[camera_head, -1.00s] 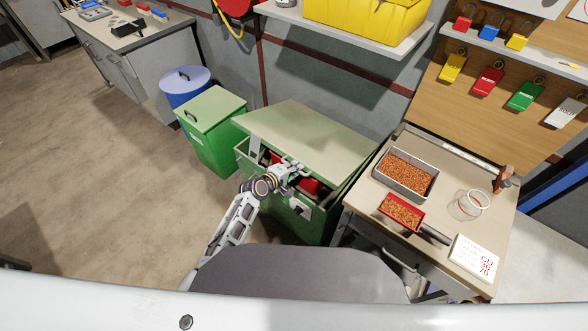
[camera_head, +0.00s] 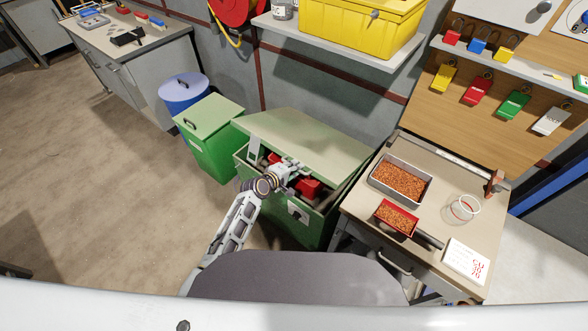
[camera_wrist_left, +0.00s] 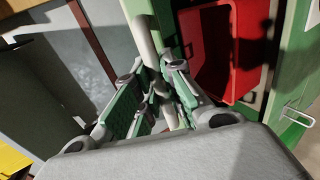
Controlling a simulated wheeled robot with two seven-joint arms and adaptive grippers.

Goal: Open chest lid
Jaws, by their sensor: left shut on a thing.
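The green chest (camera_head: 318,228) stands against the wall in the middle of the head view. Its pale green lid (camera_head: 310,139) is tilted up at the front, partly open, with red things (camera_head: 308,187) showing inside. My left gripper (camera_head: 291,171) is at the lid's front edge. In the left wrist view, my left gripper's fingers (camera_wrist_left: 153,108) are closed around a pale bar, the lid handle (camera_wrist_left: 146,38). A red bin (camera_wrist_left: 212,50) shows inside the chest beside them. My right gripper is in neither view.
A workbench (camera_head: 376,222) with a metal tray (camera_head: 426,185) of copper granules stands close on the right. A green bin (camera_head: 213,148) and a blue barrel (camera_head: 182,95) are to the left. A shelf (camera_head: 340,54) with a yellow case (camera_head: 366,28) hangs behind the lid.

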